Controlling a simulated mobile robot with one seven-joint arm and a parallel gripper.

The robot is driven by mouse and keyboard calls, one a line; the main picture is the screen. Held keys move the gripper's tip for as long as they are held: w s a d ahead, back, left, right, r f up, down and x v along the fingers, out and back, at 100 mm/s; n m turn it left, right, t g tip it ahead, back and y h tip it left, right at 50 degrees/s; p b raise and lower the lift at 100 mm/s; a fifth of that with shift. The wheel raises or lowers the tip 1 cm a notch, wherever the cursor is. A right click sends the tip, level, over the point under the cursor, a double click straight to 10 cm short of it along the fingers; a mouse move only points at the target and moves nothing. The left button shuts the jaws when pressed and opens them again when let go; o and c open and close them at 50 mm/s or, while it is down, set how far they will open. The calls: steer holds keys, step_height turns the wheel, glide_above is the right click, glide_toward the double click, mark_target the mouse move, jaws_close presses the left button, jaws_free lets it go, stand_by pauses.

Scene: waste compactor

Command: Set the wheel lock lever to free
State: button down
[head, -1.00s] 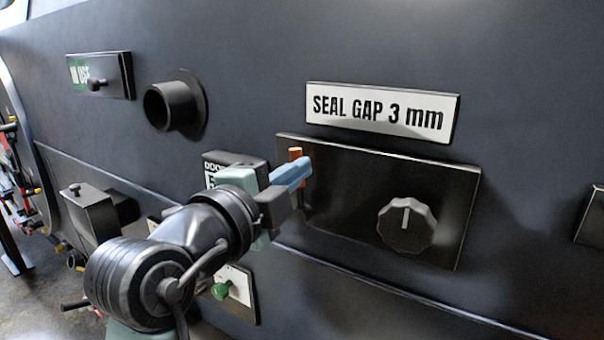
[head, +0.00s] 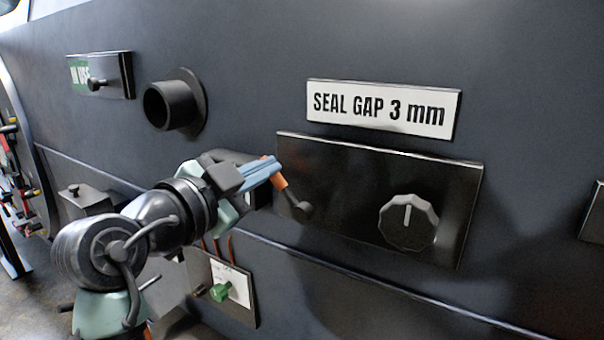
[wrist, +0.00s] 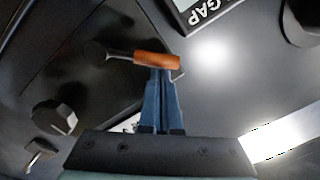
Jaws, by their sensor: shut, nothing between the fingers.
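A lever with an orange handle (head: 280,182) and a dark pivot (head: 302,208) is mounted at the left end of a black panel (head: 350,165). It leans up and to the left from the pivot. I take it as the wheel lock lever; no position marks for it are readable. In the wrist view the orange handle (wrist: 157,61) lies across the fingertips. My gripper (head: 274,166), with blue fingers, is shut with nothing between them. Its tips (wrist: 163,72) are against or very close to the handle's side; exact contact is unclear.
A grey knob (head: 408,222) sits on the same panel, right of the lever. A "SEAL GAP 3 mm" sign (head: 382,109) is above. A round pipe stub (head: 172,107) protrudes at upper left.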

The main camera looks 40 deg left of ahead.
steer(key=shift+s+a+f+n, duration=0.1)
steer(key=shift+a+f+n, duration=0.35)
steer(key=shift+n, duration=0.35)
steer(key=shift+r, duration=0.1)
